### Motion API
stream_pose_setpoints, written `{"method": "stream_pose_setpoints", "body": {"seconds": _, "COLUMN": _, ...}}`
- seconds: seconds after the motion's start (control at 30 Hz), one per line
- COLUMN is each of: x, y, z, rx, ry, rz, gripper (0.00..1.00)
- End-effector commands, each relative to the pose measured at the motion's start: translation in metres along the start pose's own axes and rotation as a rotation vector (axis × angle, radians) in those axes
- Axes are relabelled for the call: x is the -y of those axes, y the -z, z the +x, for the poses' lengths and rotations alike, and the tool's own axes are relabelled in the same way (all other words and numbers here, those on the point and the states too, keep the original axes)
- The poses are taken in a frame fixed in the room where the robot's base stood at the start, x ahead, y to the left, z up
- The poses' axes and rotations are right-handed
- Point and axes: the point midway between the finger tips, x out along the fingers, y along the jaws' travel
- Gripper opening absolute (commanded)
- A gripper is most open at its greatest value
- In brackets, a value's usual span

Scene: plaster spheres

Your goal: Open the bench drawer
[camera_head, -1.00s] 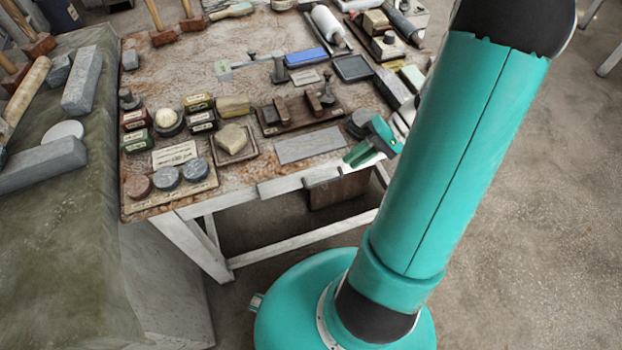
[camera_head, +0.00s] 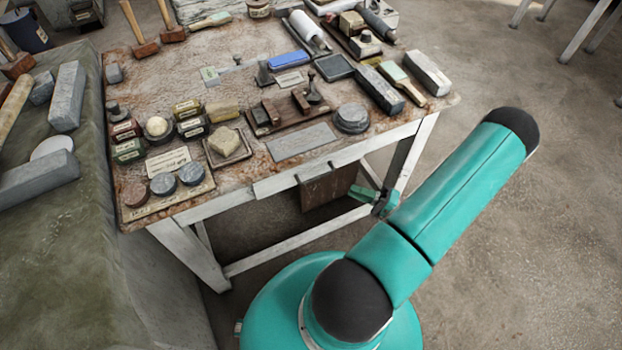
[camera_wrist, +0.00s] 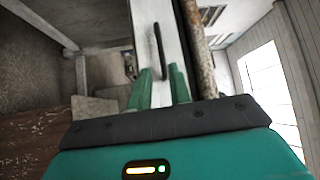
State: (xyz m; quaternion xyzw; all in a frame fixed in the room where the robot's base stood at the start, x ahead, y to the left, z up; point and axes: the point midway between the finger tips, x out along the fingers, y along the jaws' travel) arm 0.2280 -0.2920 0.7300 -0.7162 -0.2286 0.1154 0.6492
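The bench drawer (camera_head: 278,184) has a pale front under the front edge of the workbench (camera_head: 230,198), and it looks shut. Its dark bar handle (camera_wrist: 158,42) shows in the wrist view, running lengthwise ahead of the fingertips. My gripper (camera_head: 358,192) is to the right of the drawer front in the head view, below the bench top. In the wrist view my gripper (camera_wrist: 159,72) has two green fingers apart, with a narrow gap in line with the handle. The fingers are not closed on it; whether they touch it I cannot tell.
A bench leg and a low crossbar (camera_head: 290,242) are near my gripper. Stones, tins and tools cover the bench top.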

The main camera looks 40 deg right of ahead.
Motion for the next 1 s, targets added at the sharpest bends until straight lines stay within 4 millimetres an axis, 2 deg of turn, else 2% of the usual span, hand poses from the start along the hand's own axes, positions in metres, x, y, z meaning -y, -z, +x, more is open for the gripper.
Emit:
{"method": "stream_pose_setpoints", "body": {"seconds": 0.17, "x": 0.001, "y": 0.001, "z": 0.027, "rx": 0.003, "ry": 0.000, "rz": 0.002, "gripper": 0.20}}
{"method": "stream_pose_setpoints", "body": {"seconds": 0.6, "x": 0.000, "y": -0.003, "z": 0.113, "rx": 0.007, "ry": 0.000, "rz": 0.003, "gripper": 0.20}}
{"method": "stream_pose_setpoints", "body": {"seconds": 0.8, "x": 0.000, "y": -0.004, "z": 0.132, "rx": 0.007, "ry": -0.002, "rz": 0.003, "gripper": 0.20}}
{"method": "stream_pose_setpoints", "body": {"seconds": 1.0, "x": 0.000, "y": -0.003, "z": 0.134, "rx": 0.006, "ry": -0.002, "rz": 0.003, "gripper": 0.20}}
